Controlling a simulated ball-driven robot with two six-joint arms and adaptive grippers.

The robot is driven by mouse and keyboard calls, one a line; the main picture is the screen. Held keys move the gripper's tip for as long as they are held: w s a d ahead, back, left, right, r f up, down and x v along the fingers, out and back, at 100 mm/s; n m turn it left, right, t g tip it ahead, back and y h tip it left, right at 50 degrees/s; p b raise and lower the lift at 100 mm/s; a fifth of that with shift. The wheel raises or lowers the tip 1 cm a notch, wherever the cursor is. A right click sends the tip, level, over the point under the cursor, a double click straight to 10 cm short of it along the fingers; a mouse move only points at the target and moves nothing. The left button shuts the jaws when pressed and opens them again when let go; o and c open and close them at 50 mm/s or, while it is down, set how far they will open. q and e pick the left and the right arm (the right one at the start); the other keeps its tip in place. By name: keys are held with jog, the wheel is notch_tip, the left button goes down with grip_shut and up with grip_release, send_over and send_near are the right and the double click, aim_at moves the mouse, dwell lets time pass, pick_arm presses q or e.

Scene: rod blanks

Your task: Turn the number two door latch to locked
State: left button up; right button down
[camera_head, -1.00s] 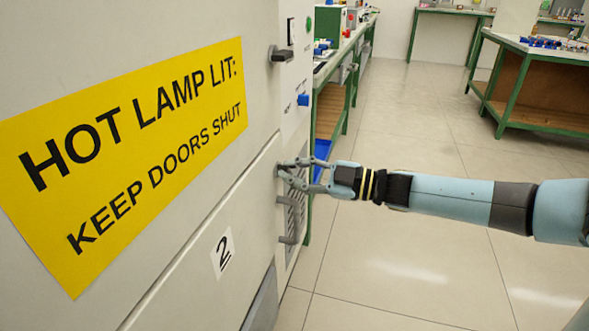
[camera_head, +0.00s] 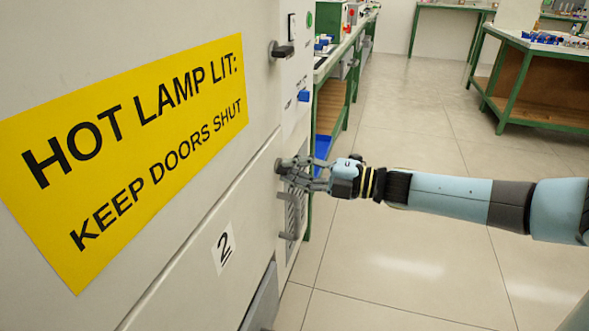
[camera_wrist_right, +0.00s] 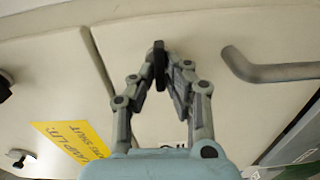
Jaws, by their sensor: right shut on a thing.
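The number two door (camera_head: 190,285) is the lower pale door, marked with a white "2" label (camera_head: 222,248). Its small dark latch (camera_wrist_right: 158,62) stands at the door's upper right corner and shows between the fingertips in the wrist view. My right gripper (camera_head: 284,168) reaches in from the right and is shut on this latch. In the wrist view its two fingers (camera_wrist_right: 164,66) close on the latch from both sides. The fingers partly hide the latch in the head view, so its exact angle is hard to read there. My left gripper is in neither view.
Another dark latch (camera_head: 282,50) sits on the upper door, which bears a yellow warning sign (camera_head: 130,150). A grey bar handle (camera_wrist_right: 270,70) is close beside the right gripper. Green-framed benches (camera_head: 345,60) stand beyond. The floor to the right is clear.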

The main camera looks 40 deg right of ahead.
jog(key=shift+n, duration=0.4)
jog(key=shift+f, duration=0.1)
jog(key=c, duration=1.4)
grip_release()
jog(key=v, duration=1.2)
